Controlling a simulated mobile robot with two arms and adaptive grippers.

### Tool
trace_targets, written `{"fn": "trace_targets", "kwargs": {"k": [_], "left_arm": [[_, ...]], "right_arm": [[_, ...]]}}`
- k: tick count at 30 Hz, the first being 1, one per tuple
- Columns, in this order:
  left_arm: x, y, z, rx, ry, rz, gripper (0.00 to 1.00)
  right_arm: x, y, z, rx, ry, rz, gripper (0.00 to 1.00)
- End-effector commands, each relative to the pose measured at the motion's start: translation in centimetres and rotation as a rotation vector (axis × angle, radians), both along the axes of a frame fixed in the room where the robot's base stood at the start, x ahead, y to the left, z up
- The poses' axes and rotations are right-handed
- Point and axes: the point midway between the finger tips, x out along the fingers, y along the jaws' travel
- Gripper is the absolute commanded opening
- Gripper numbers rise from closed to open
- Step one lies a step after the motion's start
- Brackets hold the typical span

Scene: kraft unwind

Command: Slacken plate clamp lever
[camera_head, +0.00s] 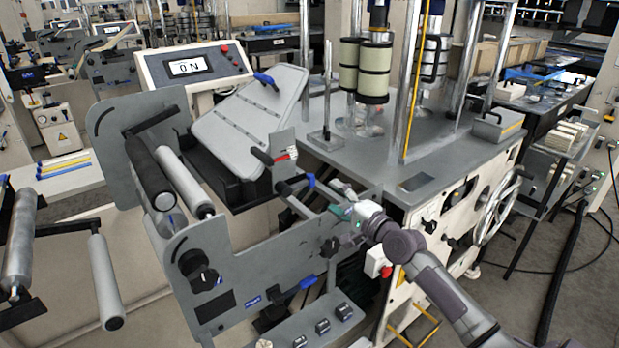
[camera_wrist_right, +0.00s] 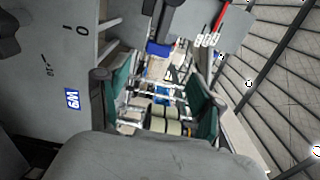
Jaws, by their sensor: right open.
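My right gripper (camera_head: 342,205) is open and empty, in front of the machine's grey side plate (camera_head: 255,245). Its two teal-padded fingers stand apart in the right wrist view (camera_wrist_right: 160,88). A small blue lever (camera_head: 311,180) sits on the dark rods just up and left of the gripper, apart from it. Another blue-tipped lever (camera_head: 264,79) is on the top edge of the tilted grey plate (camera_head: 245,115). A third blue handle (camera_head: 307,283) is low on the side plate. I cannot tell which is the plate clamp lever. My left gripper does not show.
Rollers (camera_head: 182,178) project at the left. A grey machine table (camera_head: 440,150) carries cream cylinders (camera_head: 374,72) and upright posts. A handwheel (camera_head: 497,207) is at the right.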

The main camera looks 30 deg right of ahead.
Motion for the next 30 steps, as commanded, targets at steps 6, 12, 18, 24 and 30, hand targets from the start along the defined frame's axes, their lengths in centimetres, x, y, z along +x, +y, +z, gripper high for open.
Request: {"fn": "trace_targets", "kwargs": {"k": [6,12,18,24,30], "left_arm": [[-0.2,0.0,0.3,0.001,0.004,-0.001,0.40],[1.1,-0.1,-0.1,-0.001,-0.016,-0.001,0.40],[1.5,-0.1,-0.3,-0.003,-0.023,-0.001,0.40],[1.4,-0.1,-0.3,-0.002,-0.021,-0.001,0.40],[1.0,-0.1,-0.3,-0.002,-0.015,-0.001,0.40]], "right_arm": [[4.9,0.3,0.2,-0.001,-0.002,-0.001,0.67],[8.4,0.6,0.0,0.000,-0.002,-0.001,0.67],[10.0,0.8,0.0,-0.001,0.000,0.000,0.67],[10.3,0.8,-0.1,-0.001,0.001,0.000,0.67],[10.2,0.8,-0.1,-0.001,0.002,0.000,0.53]]}}
